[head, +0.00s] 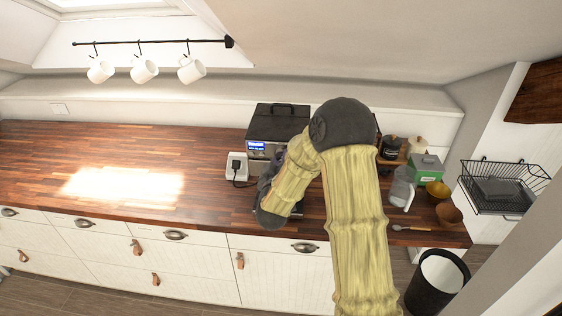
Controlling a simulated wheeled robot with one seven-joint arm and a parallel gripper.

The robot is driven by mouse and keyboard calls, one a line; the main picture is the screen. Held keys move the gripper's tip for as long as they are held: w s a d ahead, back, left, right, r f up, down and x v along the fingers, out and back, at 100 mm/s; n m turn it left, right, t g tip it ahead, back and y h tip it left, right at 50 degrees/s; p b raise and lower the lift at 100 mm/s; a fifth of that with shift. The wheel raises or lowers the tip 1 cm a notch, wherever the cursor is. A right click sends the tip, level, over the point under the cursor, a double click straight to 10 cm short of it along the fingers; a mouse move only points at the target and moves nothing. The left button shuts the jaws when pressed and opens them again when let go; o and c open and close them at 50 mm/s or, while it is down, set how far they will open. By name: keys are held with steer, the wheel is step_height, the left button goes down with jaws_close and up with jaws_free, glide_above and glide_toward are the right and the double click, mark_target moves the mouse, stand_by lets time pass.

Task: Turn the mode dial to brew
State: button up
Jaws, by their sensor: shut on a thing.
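The coffee machine (280,124) is a dark box with a handle on top and a lit blue display (257,148) on its front. It stands at the back of the wooden counter. My arm covers the right part of its front. The mode dial is hidden behind my arm, so its setting cannot be read. My gripper (267,179) shows only as a dark part beside my wrist, low in front of the machine. Its fingertips are hidden from this view. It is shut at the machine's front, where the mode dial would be.
A white socket box (236,166) with a black plug and cable is left of the machine. A clear jug (402,188), green box (427,168), bowls (447,212) and a spoon (410,228) stand right of my arm. Mugs (144,69) hang above. The left counter (60,150) is clear.

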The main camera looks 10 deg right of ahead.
steer(key=n+b, duration=0.3)
steer(key=n, duration=0.2)
steer(key=shift+a+f, duration=0.1)
steer(key=n, duration=0.4)
stand_by(0.4)
steer(key=o, duration=1)
steer(key=shift+c, duration=0.2)
steer(key=b+v, duration=1.3)
steer(key=v, duration=0.4)
steer(key=shift+s, duration=0.2)
